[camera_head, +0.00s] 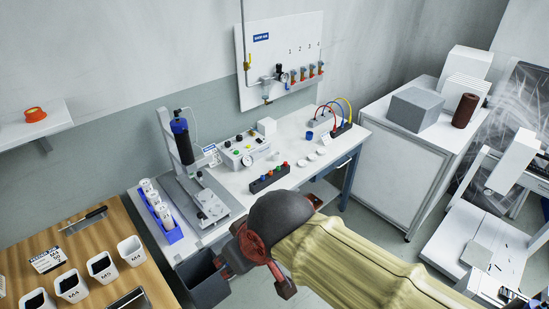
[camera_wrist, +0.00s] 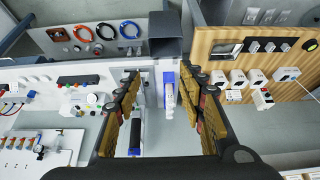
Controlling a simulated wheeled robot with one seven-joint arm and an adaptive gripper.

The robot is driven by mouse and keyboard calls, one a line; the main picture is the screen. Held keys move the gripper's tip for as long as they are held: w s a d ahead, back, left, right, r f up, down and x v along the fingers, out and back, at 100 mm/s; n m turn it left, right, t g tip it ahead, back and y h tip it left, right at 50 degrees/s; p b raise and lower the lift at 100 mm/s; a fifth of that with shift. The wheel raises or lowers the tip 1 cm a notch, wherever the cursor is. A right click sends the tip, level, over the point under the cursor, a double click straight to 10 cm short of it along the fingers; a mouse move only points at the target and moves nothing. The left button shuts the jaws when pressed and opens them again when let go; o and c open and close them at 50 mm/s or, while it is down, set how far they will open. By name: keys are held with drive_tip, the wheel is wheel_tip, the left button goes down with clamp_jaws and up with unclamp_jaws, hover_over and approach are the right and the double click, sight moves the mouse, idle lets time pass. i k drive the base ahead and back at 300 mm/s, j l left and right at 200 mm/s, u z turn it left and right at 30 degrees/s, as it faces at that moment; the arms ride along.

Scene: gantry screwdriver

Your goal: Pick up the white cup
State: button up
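White cup-shaped items (camera_head: 152,197) stand in a blue rack (camera_head: 173,236) at the left end of the white bench. Several square white cups with dark contents, one of them at the right end (camera_head: 131,252), stand in a row on the wooden table. I cannot tell which of these is the white cup. In the wrist view the blue rack (camera_wrist: 168,77) and its white items (camera_wrist: 168,100) appear between the fingers, beyond them. My gripper (camera_wrist: 164,82) is open and empty. It also shows in the head view (camera_head: 252,272), in front of the bench, right of the rack.
A dark grey bin (camera_head: 205,284) stands below the bench's front edge. The white bench (camera_head: 225,178) carries a control box (camera_head: 243,150) and a black button strip (camera_head: 270,178). The wooden table (camera_head: 85,228) lies left.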

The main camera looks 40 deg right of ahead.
sight(276, 153)
drive_tip(key=i+l, duration=0.2)
drive_tip(key=l, duration=0.15)
drive_tip(key=i+l+u, duration=0.15)
drive_tip(key=i+l, duration=0.2)
drive_tip(key=l, duration=0.3)
drive_tip(key=i+l+u, duration=0.1)
drive_tip(key=l, duration=0.25)
drive_tip(key=i+l, duration=0.25)
drive_tip(key=i+l+u, duration=0.15)
drive_tip(key=l, duration=0.3)
drive_tip(key=i+l, duration=0.1)
drive_tip(key=l, duration=0.3)
drive_tip(key=u, duration=0.05)
